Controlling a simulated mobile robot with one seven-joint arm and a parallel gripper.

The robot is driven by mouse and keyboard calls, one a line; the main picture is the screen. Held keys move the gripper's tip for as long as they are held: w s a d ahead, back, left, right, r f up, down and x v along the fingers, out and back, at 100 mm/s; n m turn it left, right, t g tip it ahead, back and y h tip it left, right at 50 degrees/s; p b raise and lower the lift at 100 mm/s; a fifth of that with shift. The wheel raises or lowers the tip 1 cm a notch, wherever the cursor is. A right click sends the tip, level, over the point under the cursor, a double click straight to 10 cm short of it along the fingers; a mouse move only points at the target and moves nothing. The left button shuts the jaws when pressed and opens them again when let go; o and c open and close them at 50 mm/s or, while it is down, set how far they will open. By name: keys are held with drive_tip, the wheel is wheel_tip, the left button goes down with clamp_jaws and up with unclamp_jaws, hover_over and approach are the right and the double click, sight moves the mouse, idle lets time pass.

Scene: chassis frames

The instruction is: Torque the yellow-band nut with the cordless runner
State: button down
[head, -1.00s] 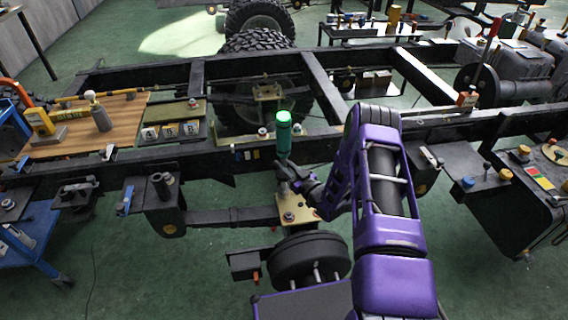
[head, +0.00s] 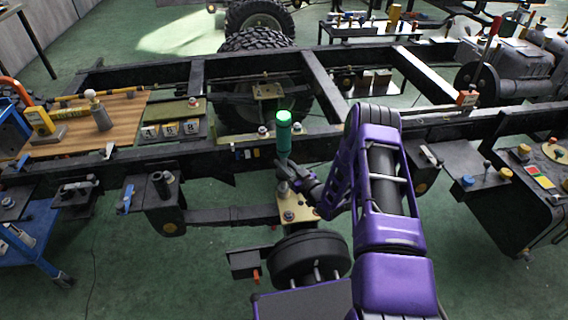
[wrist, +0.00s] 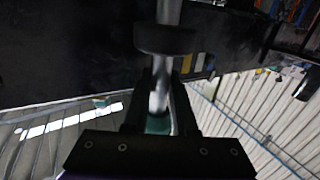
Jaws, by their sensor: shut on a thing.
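The cordless runner (head: 284,140) is an upright teal-green cylinder with a glowing green cap. My gripper (head: 287,175) is shut on its lower part, in front of the chassis rail. In the wrist view my gripper (wrist: 160,112) has its two dark fingers on either side of the runner's bright metal shaft (wrist: 158,95), with teal below it and a dark collar above. The runner's lower end stands over the back of a tan plate (head: 297,213) that carries bolts or nuts. I cannot make out a yellow band on any nut there, nor whether the runner touches one.
A dark hub (head: 310,258) hangs below the plate. The black chassis rail (head: 225,153) runs close behind the runner, with small blue, yellow and white tags (head: 245,154). A dark bracket (head: 155,190) juts out left of the plate.

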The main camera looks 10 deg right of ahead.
sight(288, 150)
drive_tip(key=shift+f, duration=0.45)
idle(0.6)
drive_tip(key=shift+s+f, duration=0.15)
idle(1.8)
idle(0.5)
drive_tip(key=shift+w+r+p, duration=0.2)
drive_tip(key=shift+r+p, duration=0.45)
drive_tip(key=shift+r, duration=1.25)
drive_tip(key=shift+r+p, duration=1.3)
drive_tip(key=shift+r, duration=1.2)
